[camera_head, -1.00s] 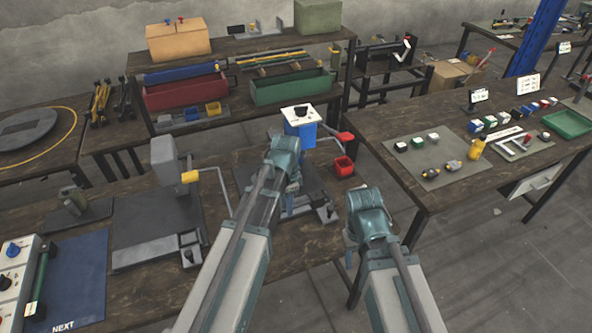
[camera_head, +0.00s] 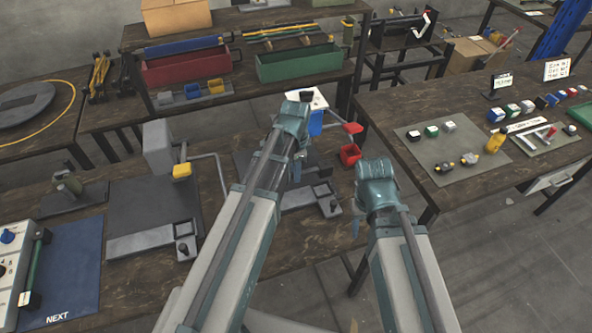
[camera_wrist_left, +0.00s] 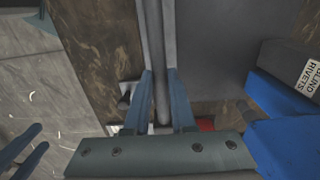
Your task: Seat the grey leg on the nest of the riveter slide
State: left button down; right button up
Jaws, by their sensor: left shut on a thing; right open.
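My left gripper (camera_wrist_left: 162,82) is shut on the grey leg (camera_wrist_left: 156,35), a long narrow grey profile running up the left wrist view between the fingers. In the head view my left gripper (camera_head: 297,174) is beside the blue riveter (camera_head: 316,122), and my arm hides most of the leg. The riveter also shows in the left wrist view (camera_wrist_left: 275,110), right of the fingers. The riveter slide (camera_head: 303,197) lies on the bench below the left gripper; its nest is not clearly visible. My right gripper (camera_head: 356,226) is open and empty, off the bench's right end.
A grey press (camera_head: 157,146) with a yellow handle stands left on the bench, its slide (camera_head: 150,241) in front. A red bin (camera_head: 349,154) is beside the riveter. A blue mat (camera_head: 72,268) lies at the front left. A second table (camera_head: 420,200) with small parts stands right.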

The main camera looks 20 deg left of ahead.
pick_arm(q)
jog(key=shift+f, duration=0.15)
notch_tip(320, 180, down, 7)
jog(key=b, duration=0.7)
jog(key=shift+f+b, duration=0.7)
jog(key=shift+b, duration=0.15)
dwell(0.4)
jog(key=c, duration=0.7)
grip_release()
jog(key=shift+r, duration=0.1)
notch_tip(320, 180, up, 14)
jog(key=p, duration=1.4)
jog(key=shift+f, duration=0.2)
